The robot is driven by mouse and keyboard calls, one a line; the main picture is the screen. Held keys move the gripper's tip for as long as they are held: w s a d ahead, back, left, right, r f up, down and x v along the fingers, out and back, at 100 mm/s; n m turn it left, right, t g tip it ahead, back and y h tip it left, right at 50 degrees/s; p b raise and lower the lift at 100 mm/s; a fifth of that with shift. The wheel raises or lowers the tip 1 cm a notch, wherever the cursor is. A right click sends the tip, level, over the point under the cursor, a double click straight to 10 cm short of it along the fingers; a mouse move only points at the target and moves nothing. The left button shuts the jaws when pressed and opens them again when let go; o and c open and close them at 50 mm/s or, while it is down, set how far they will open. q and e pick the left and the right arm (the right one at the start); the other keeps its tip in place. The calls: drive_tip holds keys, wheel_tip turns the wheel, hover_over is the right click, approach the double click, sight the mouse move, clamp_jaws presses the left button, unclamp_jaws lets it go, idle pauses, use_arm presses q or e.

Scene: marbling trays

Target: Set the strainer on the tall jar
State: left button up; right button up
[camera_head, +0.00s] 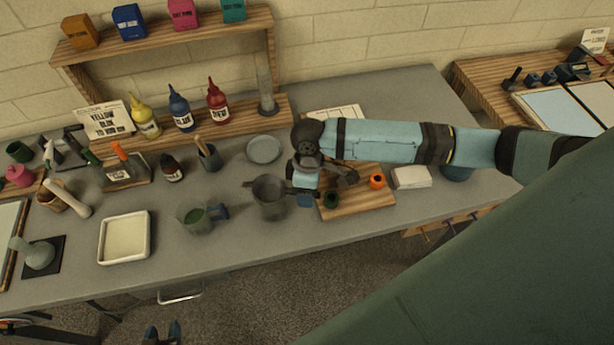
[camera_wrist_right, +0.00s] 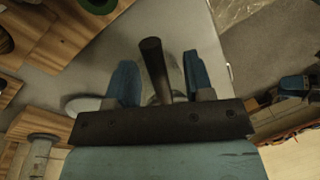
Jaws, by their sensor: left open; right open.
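The dark grey strainer (camera_head: 268,184) rests at the mouth of the tall jar (camera_head: 271,209), a grey see-through vessel near the middle of the table. A small lug sticks out at its left and its handle runs right to my right gripper (camera_head: 303,193). In the right wrist view the dark handle (camera_wrist_right: 154,65) stands between the two blue fingers of the right gripper (camera_wrist_right: 156,82), which are open with gaps on both sides. The jar cannot be made out there. My left gripper (camera_head: 163,333) is open and empty at the bottom edge, in front of the table.
A wooden board (camera_head: 365,202) with an orange ring (camera_head: 377,181) and a dark green ring (camera_head: 331,200) lies right of the jar. A grey dish (camera_head: 263,149) lies behind. The table's front strip is clear.

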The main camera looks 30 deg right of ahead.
drive_tip(key=shift+w+r, duration=0.1)
drive_tip(key=shift+r, duration=0.1)
wheel_tip(320, 180, up, 13)
drive_tip(key=w+d+b, duration=0.1)
drive_tip(key=w, duration=0.1)
drive_tip(key=shift+d, duration=0.35)
